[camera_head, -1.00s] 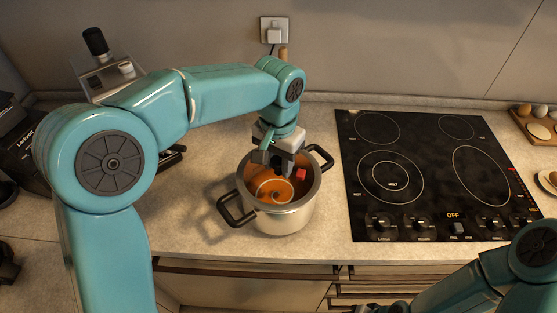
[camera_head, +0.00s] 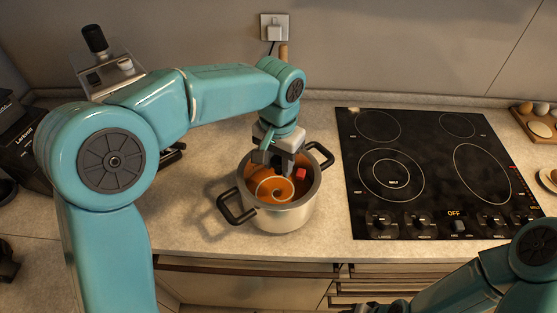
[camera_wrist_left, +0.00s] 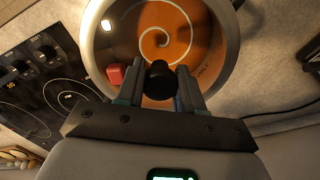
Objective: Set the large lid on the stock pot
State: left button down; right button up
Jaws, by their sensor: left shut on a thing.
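The stock pot (camera_head: 290,218) is a steel pot with two black side handles, standing upright on the counter left of the hob. Orange contents with a pale spiral show inside its rim. My left gripper (camera_head: 279,168) reaches down from above over the pot's opening. In the left wrist view, my left gripper (camera_wrist_left: 160,90) is shut on a round black knob (camera_wrist_left: 158,80), seemingly that of the large lid. The lid's pane is see-through or hard to make out, and I cannot tell whether its rim touches the pot. My right arm shows at lower right; its fingertips are out of view.
A black hob (camera_head: 420,175) lies right of the pot. A small red piece (camera_head: 300,174) shows within the pot's rim. A tray with eggs (camera_head: 540,118) is at the far right. The counter in front of the wall socket (camera_head: 275,27) has free room.

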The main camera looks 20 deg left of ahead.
pick_arm(q)
jog(key=shift+f, duration=0.15)
jog(key=shift+c, duration=0.8)
grip_release()
notch_tip(320, 180, up, 8)
jog(key=p, duration=0.7)
jog(key=shift+s, duration=0.1)
